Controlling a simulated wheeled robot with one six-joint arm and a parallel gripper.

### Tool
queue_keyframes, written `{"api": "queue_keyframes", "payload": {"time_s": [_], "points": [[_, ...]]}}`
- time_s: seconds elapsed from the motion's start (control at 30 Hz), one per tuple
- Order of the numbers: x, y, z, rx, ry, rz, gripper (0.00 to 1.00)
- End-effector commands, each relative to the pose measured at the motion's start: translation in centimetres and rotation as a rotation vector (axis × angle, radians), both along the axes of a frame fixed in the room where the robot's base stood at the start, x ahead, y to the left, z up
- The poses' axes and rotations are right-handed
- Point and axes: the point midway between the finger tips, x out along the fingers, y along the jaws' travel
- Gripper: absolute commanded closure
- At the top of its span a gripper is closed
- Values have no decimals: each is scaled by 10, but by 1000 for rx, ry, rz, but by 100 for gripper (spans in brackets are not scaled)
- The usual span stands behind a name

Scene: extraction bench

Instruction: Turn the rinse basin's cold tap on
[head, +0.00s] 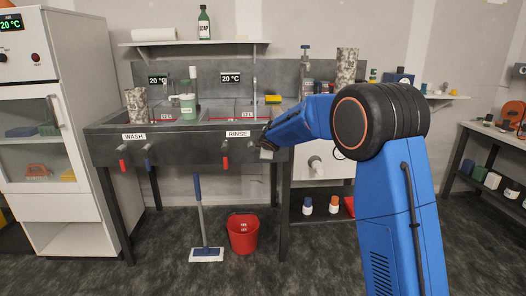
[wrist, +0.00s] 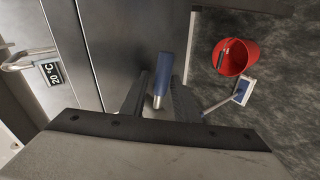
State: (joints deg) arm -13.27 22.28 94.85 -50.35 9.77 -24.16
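The rinse basin (head: 233,112) is the right one of two in a dark grey sink unit, above a RINSE label (head: 238,134). A lever tap with a red handle (head: 224,161) hangs below that label. In the wrist view, the cold tap's blue handle (wrist: 163,72) with a metal end lies between the two fingers of my gripper (wrist: 159,90). The fingers are apart, with a gap visible beside the handle; I cannot tell whether either touches it. In the head view my gripper (head: 267,150) is at the sink front, right of the red handle, and largely covers the blue handle.
The wash basin's red-handled tap (head: 122,164) is at the left. A red bucket (head: 243,235) and a mop (head: 206,254) stand on the floor below the sink. A 20 °C display (head: 230,78) is on the splashback. Floor in front is clear.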

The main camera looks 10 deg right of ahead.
Motion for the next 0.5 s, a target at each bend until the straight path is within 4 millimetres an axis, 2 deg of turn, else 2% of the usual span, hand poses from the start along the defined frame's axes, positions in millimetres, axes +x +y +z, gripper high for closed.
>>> {"api": "queue_keyframes", "payload": {"time_s": [0.27,0.5], "points": [[-7,-1,5,0,0,-1,72],[-37,-3,25,1,-1,-1,72]]}}
